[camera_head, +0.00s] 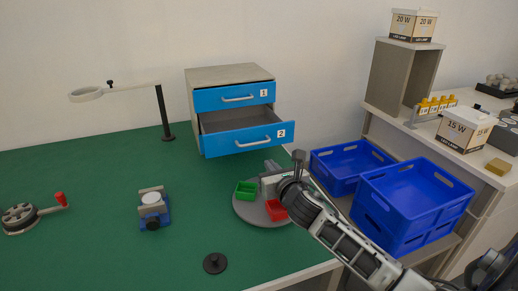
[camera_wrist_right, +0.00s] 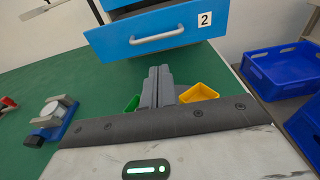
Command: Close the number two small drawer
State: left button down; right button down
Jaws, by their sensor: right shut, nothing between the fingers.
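The small two-drawer cabinet (camera_head: 230,74) stands at the back of the green table. Its number two drawer (camera_head: 247,140), the lower blue one, is pulled out, and its empty-looking inside shows. The number one drawer (camera_head: 233,97) above it is shut. My right gripper (camera_head: 272,166) is shut and empty, in front of and below the number two drawer, apart from it in the head view. In the right wrist view, the shut fingers (camera_wrist_right: 158,84) point toward the drawer front (camera_wrist_right: 160,35), below its handle (camera_wrist_right: 157,38). My left gripper is not in view.
A round grey turntable (camera_head: 245,213) with green (camera_head: 246,190) and red (camera_head: 277,209) bins lies under my right arm. A blue vise (camera_head: 153,208), a black disc (camera_head: 215,263) and a lamp stand (camera_head: 164,115) are on the table. Blue crates (camera_head: 412,205) stand at right.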

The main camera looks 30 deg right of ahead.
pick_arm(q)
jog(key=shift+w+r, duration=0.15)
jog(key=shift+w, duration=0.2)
pick_arm(e)
jog(key=r+x, duration=0.1)
jog(key=x, duration=0.8)
